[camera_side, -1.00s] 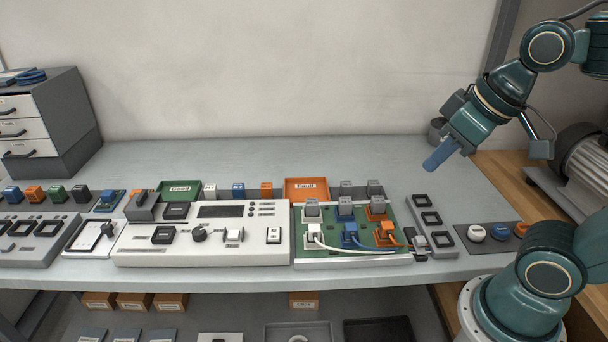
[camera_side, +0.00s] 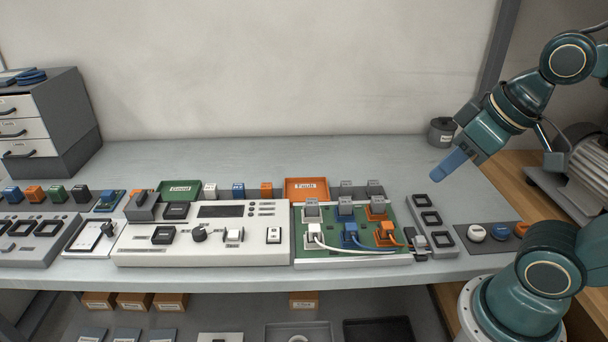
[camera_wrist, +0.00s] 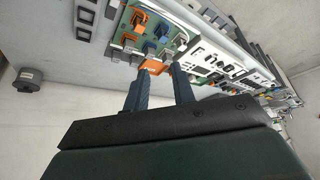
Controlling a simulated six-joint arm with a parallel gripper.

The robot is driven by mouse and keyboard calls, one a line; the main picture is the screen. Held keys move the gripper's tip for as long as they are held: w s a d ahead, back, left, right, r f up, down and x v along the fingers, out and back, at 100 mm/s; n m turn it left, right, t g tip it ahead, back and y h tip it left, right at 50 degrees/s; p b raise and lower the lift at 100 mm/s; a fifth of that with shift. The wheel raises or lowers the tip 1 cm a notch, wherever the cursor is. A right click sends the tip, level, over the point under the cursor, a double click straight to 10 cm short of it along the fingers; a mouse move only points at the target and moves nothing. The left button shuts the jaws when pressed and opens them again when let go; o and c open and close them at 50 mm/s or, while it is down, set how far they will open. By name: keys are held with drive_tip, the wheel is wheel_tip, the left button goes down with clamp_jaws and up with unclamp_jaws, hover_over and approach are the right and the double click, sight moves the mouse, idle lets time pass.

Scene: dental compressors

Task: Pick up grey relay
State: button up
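Two grey relay-like blocks, one (camera_side: 346,188) and another (camera_side: 375,187), stand behind the green circuit board (camera_side: 300,240). More grey-topped blocks sit on the board, one on a white base (camera_side: 312,208), one on blue (camera_side: 345,206) and one on orange (camera_side: 377,205). I cannot tell which is the grey relay meant. My gripper (camera_side: 439,172) hangs in the air right of and above the board, away from all the blocks. In the wrist view its two blue fingers (camera_wrist: 160,72) are apart with nothing between them.
An orange Fault tray (camera_side: 306,181) lies left of the grey blocks. A grey frame with square openings (camera_side: 439,246) lies right of the board. A dark round container (camera_side: 441,124) stands at the back right. The bench behind the tray is clear.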

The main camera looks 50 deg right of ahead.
drive_tip(key=o, duration=0.5)
drive_tip(key=shift+w, duration=0.1)
drive_tip(key=m+g, duration=0.6)
drive_tip(key=m, duration=0.3)
hover_over(313, 201)
wheel_tip(313, 201, down, 8)
drive_tip(key=shift+r, duration=0.2)
drive_tip(key=shift+f, duration=0.15)
drive_tip(key=shift+f, duration=4.15)
